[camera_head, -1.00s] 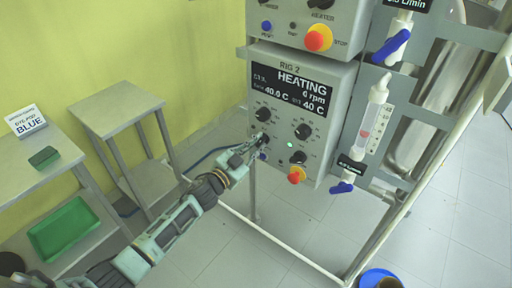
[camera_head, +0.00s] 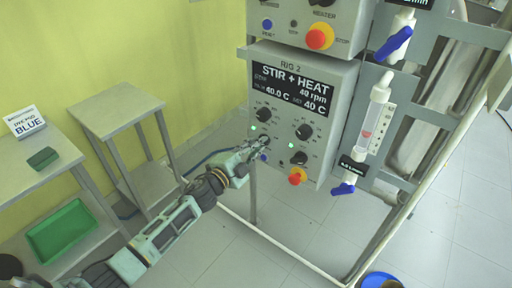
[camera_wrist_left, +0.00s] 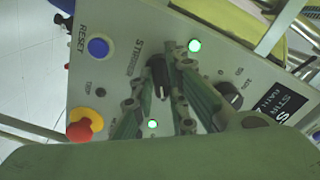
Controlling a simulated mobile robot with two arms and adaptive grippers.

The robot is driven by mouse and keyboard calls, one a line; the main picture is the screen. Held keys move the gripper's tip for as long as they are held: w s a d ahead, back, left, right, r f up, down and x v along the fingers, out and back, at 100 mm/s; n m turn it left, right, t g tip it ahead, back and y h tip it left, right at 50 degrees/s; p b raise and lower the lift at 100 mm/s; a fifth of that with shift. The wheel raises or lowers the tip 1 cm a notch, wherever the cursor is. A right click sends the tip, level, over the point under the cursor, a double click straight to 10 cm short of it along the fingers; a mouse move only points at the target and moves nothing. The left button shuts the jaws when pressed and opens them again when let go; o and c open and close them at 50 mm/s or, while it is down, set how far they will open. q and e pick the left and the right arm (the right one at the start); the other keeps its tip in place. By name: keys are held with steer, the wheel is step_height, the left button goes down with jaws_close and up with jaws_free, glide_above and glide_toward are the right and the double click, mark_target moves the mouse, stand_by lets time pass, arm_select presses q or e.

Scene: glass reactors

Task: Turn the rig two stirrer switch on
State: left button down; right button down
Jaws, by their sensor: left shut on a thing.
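The rig 2 control box (camera_head: 340,75) shows "STIR + HEAT", 40 rpm and 40 C on its black display (camera_head: 292,87). The stirrer switch, a black knob (camera_wrist_left: 157,70), sits between the fingers of my left gripper (camera_wrist_left: 164,84) in the left wrist view, beside the "STIRRER" label. My left gripper (camera_head: 264,144) is shut on this knob; in the head view its fingers largely hide the knob. A green lamp (camera_head: 253,128) is lit just above it, and a second green lamp (camera_head: 292,145) is lit to its right. My right gripper is not in view.
A blue reset button (camera_wrist_left: 98,47) and a red-yellow stop button (camera_wrist_left: 85,125) are near the gripper. Other black knobs (camera_head: 304,131) are on the panel. A valve with a blue handle (camera_head: 343,188) hangs at right. Side tables (camera_head: 115,108) stand at left.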

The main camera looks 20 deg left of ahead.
arm_select(q)
steer(key=shift+f, duration=0.1)
stand_by(0.3)
steer(key=c, duration=1.7)
jaws_free()
steer(key=shift+c, duration=0.2)
steer(key=v, duration=1.2)
